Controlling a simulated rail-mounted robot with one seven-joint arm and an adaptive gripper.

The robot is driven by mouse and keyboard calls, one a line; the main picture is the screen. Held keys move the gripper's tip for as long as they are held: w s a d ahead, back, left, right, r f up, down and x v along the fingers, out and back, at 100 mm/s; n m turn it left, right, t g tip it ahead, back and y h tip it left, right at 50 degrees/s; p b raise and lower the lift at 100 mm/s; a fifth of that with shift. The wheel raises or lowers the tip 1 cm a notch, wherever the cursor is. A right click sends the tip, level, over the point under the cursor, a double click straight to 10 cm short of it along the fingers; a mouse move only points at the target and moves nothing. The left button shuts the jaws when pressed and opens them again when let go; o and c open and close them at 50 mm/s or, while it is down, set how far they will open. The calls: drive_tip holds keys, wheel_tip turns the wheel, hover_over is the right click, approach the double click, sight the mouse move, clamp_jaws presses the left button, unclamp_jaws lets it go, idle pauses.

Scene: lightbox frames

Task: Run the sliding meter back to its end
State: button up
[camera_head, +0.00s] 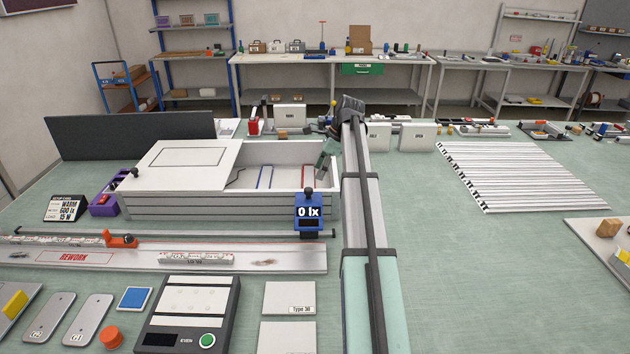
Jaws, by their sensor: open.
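The sliding meter (309,214) is a blue block reading "0 lx" with a black knob on top. It is at the right part of the dark rail (170,236) that runs along the front of the white lightbox frame (215,203). My arm reaches away from me just right of the meter. My gripper (328,148) is at the far end of the arm, low over the box's right end, behind and above the meter. It looks apart from the meter's knob. It is open, but its fingers are small and partly hidden by the arm.
An orange clamp (121,240) stands at the left part of the rail. A white panel (188,163) covers the box's left part. A dark panel (130,137) stands behind it. White strips (520,175) lie at the right.

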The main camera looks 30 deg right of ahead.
drive_tip(key=shift+v, duration=1.25)
